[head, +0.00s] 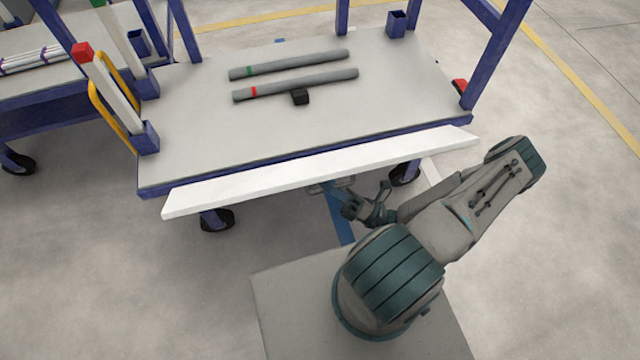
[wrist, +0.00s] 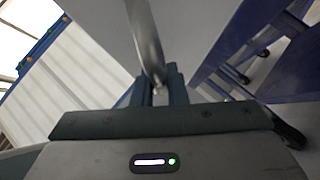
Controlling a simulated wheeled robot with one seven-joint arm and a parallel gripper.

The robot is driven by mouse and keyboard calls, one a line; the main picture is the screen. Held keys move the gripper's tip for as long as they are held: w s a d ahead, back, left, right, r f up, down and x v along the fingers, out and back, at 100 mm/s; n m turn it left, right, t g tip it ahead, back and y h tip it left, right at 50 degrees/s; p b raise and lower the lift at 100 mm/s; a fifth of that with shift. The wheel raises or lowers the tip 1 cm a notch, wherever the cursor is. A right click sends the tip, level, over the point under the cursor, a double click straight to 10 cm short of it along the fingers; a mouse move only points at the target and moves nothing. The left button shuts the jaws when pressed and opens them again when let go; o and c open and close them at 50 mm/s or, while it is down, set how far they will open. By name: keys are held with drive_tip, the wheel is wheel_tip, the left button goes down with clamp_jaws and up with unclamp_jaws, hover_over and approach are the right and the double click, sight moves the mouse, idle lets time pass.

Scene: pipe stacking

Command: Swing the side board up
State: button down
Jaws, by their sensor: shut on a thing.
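The side board (head: 320,172) is a long white plank along the near edge of the cart. It sticks outward from the deck edge, sloping slightly up to the right in the head view. My gripper (head: 335,187) is under the middle of the board's outer edge, where a small grey handle partly shows. In the wrist view my gripper (wrist: 160,84) is shut on a grey metal bar, the handle (wrist: 145,42), which stands against a pale surface that looks like the board. The board's underside is hidden in the head view.
The cart deck (head: 200,110) carries two grey pipes, one with a green band (head: 290,64) and one with a red band (head: 295,84), and a small black block (head: 299,97). A post with a red cap (head: 82,52) stands at left. Floor on the near left is clear.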

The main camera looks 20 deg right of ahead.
sight(338, 169)
wheel_tip(338, 169, up, 2)
drive_tip(key=shift+r+m+h+p, duration=0.1)
drive_tip(key=shift+m+h+p, duration=0.3)
drive_tip(key=shift+m+p, duration=0.25)
drive_tip(key=r+m+h+p, duration=0.1)
drive_tip(key=p, duration=0.1)
drive_tip(key=w+r+m+h+p, duration=0.1)
drive_tip(key=m+p, duration=0.1)
drive_tip(key=p, duration=0.1)
drive_tip(key=r+m+h+p, duration=0.1)
drive_tip(key=r+p, duration=0.1)
drive_tip(key=shift+w+m+h, duration=0.35)
drive_tip(key=shift+h, duration=0.05)
drive_tip(key=w+r+m+h+p, duration=0.1)
drive_tip(key=p, duration=0.2)
drive_tip(key=shift+r+g, duration=0.1)
drive_tip(key=shift+g, duration=0.2)
drive_tip(key=w+m+p, duration=0.1)
drive_tip(key=w+r+m+g+h+p, duration=0.1)
drive_tip(key=shift+d+r+p, duration=0.1)
drive_tip(key=shift+p, duration=0.2)
drive_tip(key=shift+w+r+p, duration=0.15)
drive_tip(key=shift+w+p, duration=0.25)
drive_tip(key=shift+w, duration=0.15)
drive_tip(key=shift+w+r+h, duration=0.1)
drive_tip(key=shift+h, duration=0.2)
drive_tip(key=c, duration=1.5)
unclamp_jaws()
drive_tip(key=shift+o, duration=0.2)
